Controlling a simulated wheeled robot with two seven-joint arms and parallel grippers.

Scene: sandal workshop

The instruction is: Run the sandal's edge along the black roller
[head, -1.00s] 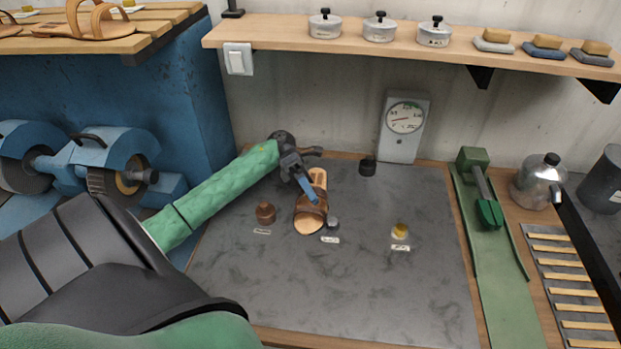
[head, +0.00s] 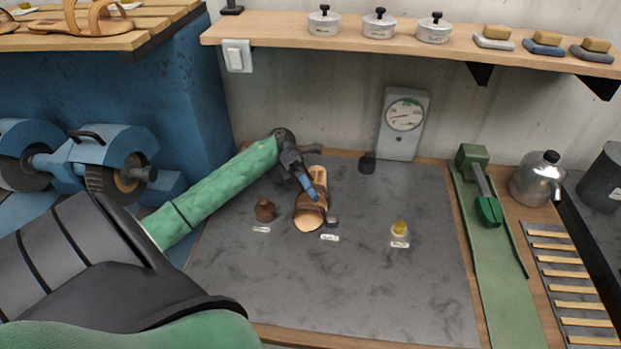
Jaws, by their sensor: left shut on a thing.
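A brown sandal (head: 309,219) with a pale tan sole lies or hovers just over the grey mat (head: 340,290), toe toward me. I cannot tell whether it touches the mat. My left gripper (head: 314,191), dark with blue fingers, reaches in from the left and is shut on the sandal at its strap. Part of the strap is hidden by the fingers. My right gripper is not in view.
A dial gauge (head: 404,125) stands behind the mat. The mat's front is clear. A wooden shelf (head: 400,45) hangs above.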

